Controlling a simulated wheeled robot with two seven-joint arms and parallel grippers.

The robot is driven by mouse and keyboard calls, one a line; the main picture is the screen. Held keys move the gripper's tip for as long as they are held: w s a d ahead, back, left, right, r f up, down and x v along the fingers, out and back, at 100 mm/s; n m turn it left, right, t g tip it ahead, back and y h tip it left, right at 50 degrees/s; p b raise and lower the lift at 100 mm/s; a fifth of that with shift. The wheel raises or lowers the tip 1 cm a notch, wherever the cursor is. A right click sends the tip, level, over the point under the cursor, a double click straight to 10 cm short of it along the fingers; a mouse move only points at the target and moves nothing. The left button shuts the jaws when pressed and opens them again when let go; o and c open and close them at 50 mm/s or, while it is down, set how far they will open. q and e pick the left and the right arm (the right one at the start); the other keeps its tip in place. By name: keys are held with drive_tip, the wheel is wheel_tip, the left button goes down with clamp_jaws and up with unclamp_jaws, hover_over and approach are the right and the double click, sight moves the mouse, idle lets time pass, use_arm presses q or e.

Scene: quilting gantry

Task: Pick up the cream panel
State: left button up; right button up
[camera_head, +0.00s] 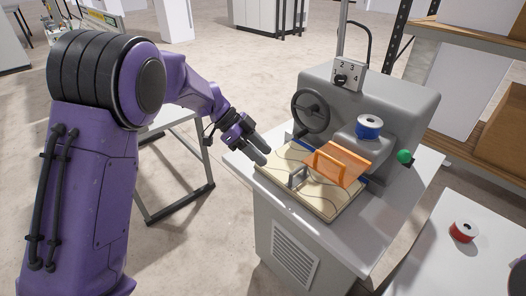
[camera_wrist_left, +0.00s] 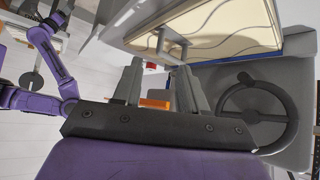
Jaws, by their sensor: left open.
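The cream panel (camera_head: 323,200), marked with dark wavy lines, lies flat on the grey machine's table. A small grey metal handle (camera_head: 298,178) stands up from it. An orange see-through guard (camera_head: 338,164) covers part of its far side. My left gripper (camera_head: 262,152) is open and empty at the panel's left corner, apart from the handle. In the left wrist view, its two fingers (camera_wrist_left: 158,78) point toward the panel (camera_wrist_left: 210,38) and the handle (camera_wrist_left: 172,46). Another purple arm of mine shows at that view's left; its gripper cannot be made out.
The machine has a black handwheel (camera_head: 310,110), a blue spool (camera_head: 368,127) and a green knob (camera_head: 404,156). Blue pieces flank the panel. A white table at the right holds a red spool (camera_head: 463,231). A grey-framed stand (camera_head: 175,165) is left of the machine.

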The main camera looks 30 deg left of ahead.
sight(284, 185)
use_arm(q)
drive_tip(key=p+x, duration=0.2)
drive_tip(key=x, duration=0.7)
drive_tip(key=shift+x, duration=0.8)
drive_tip(key=shift+a, duration=0.1)
clamp_jaws()
